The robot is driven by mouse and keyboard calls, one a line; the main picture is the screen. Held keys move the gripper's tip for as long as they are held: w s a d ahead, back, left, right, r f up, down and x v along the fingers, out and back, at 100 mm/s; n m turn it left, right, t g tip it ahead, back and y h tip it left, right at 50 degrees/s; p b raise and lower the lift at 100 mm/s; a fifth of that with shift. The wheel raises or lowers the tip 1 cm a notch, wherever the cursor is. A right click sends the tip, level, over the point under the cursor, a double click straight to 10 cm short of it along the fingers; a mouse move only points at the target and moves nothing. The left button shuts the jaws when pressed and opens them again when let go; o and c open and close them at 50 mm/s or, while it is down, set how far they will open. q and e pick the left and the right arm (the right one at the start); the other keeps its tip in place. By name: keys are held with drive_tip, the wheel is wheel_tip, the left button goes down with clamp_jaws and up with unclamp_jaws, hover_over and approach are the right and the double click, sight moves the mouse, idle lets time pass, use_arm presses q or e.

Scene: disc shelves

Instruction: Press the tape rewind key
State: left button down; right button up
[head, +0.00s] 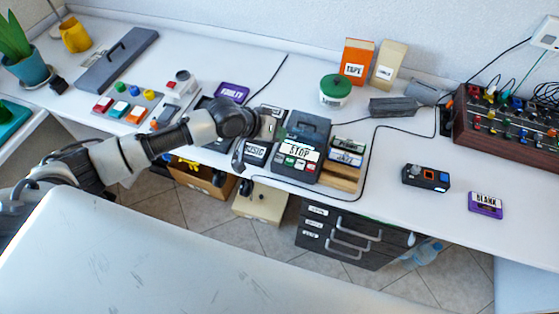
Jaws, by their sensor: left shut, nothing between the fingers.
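The dark tape recorder (309,131) stands on the white desk near its front edge, with a white label reading STOP. Its front carries a row of small keys (290,161), some green, red and pale; their markings are too small to read. My left gripper (271,127) is shut and empty just left of the recorder. It is above the cassette labelled MUSIC (255,150), beside the recorder. I cannot tell whether it touches anything. My right gripper is out of view.
Cassettes on a wooden rack (342,178) stand right of the recorder. A purple cassette labelled FAULTY (232,91) lies behind my wrist. A green-lidded tub (335,89) and an orange TAPE box (356,62) stand behind. A black cable crosses the desk.

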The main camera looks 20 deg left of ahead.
use_arm(q)
drive_tip(key=b, duration=0.4)
hover_over(278, 156)
wheel_tip(278, 156, down, 5)
drive_tip(key=shift+r, duration=0.1)
drive_tip(key=shift+f, duration=0.5)
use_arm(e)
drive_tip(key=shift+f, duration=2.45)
use_arm(q)
drive_tip(key=shift+s+f, duration=0.1)
drive_tip(key=shift+f, duration=0.05)
drive_tip(key=shift+f, duration=0.25)
drive_tip(key=shift+f, duration=0.45)
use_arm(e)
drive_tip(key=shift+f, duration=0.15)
use_arm(q)
drive_tip(key=shift+r, duration=0.1)
drive_tip(key=shift+r+p, duration=0.75)
drive_tip(key=shift+p, duration=0.15)
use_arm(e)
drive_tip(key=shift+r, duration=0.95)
use_arm(q)
drive_tip(key=shift+r, duration=0.1)
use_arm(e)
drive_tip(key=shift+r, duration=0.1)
